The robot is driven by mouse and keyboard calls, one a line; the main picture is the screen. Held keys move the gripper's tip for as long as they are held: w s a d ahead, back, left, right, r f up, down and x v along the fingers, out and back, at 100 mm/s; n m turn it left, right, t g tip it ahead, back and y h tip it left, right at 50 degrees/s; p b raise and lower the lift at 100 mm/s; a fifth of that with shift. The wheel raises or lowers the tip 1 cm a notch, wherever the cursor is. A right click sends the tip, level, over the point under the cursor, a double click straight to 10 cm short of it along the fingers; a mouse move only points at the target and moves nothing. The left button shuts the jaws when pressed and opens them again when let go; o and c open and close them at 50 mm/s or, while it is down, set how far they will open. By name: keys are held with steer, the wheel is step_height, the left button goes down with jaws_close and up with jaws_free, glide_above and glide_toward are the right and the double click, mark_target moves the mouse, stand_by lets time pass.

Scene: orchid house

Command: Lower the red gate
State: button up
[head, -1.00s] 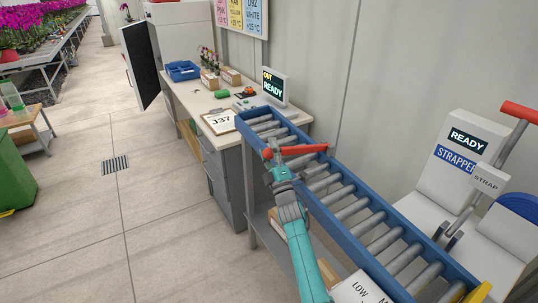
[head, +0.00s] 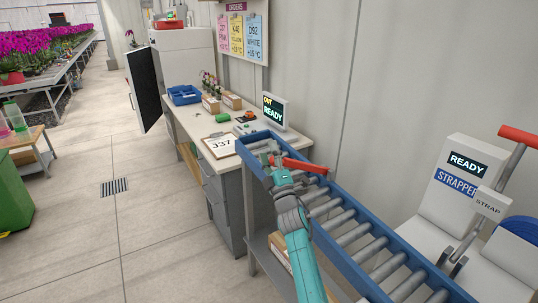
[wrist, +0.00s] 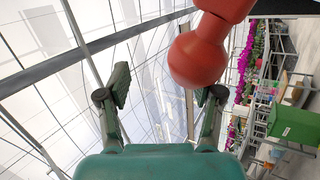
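The red gate (head: 305,165) is a bar over the blue roller conveyor (head: 352,262). It slants, with its left end higher in the picture than its right end, near the conveyor's far rail. My gripper (head: 270,157) is at the gate's left end. In the wrist view, a round red knob (wrist: 197,58) on a thicker red part hangs close in front of my gripper (wrist: 165,90), nearer the right finger. The fingers stand wide apart and are not closed on it. Whether one touches the knob I cannot tell.
The OUT READY display (head: 275,110) and a clipboard marked J37 (head: 220,146) are on the bench beyond the conveyor. The strapper (head: 462,180) with a red-handled lever (head: 520,137) stands at the right.

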steer(key=v, duration=1.2)
steer(key=shift+s+a, duration=0.2)
steer(key=shift+s, duration=0.1)
stand_by(0.7)
stand_by(0.4)
